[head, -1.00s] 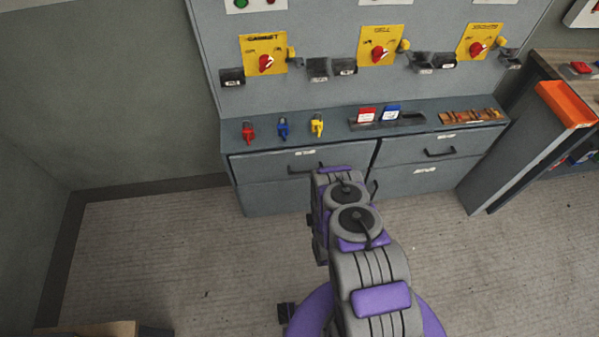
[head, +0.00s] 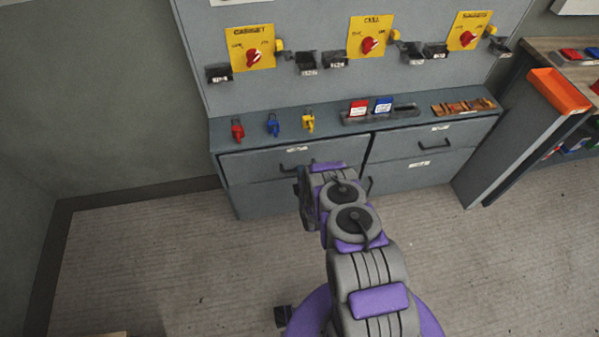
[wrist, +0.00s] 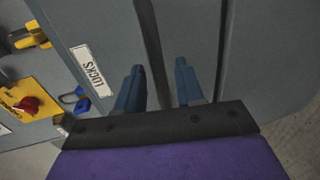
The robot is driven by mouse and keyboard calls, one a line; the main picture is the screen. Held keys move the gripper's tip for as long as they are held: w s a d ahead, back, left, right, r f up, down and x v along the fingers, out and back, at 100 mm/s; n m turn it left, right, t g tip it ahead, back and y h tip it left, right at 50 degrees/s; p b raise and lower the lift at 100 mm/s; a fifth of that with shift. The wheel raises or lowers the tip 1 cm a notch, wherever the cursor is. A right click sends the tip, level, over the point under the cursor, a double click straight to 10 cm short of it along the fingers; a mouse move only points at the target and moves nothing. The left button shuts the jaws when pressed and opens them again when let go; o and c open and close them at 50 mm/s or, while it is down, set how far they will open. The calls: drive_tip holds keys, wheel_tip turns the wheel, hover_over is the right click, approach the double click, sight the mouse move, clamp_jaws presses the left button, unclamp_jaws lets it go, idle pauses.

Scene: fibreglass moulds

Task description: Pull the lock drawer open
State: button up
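The lock drawer (head: 245,165) is the upper left drawer of the grey cabinet and looks closed. Its white label reads LOCKS in the wrist view (wrist: 92,70). Its dark bar handle (head: 288,168) partly shows in the head view, the rest hidden behind my arm. In the wrist view, my gripper (wrist: 158,68) is open at the drawer front. The dark handle bar (wrist: 150,40) runs between its two blue-grey fingers, one on each side. I cannot tell whether either finger touches it.
Red (head: 237,130), blue (head: 273,126) and yellow (head: 308,122) locks sit on the ledge above the drawer. A second upper drawer (head: 400,145) is to the right. A bench with an orange bin (head: 560,90) stands further right. The floor (head: 150,250) at left is clear.

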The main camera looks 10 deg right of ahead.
drive_tip(key=shift+w+d+f, duration=0.1)
drive_tip(key=shift+w+d, duration=0.15)
drive_tip(key=shift+w, duration=0.25)
drive_tip(key=shift+w+d+f, duration=0.1)
drive_tip(key=shift+w+d, duration=0.15)
drive_tip(key=shift+w, duration=0.25)
drive_tip(key=shift+w+a, duration=0.1)
drive_tip(key=shift+w, duration=0.2)
drive_tip(key=shift+a, duration=0.4)
drive_tip(key=shift+d, duration=0.3)
drive_tip(key=c, duration=0.6)
clamp_jaws()
drive_tip(key=shift+a, duration=0.1)
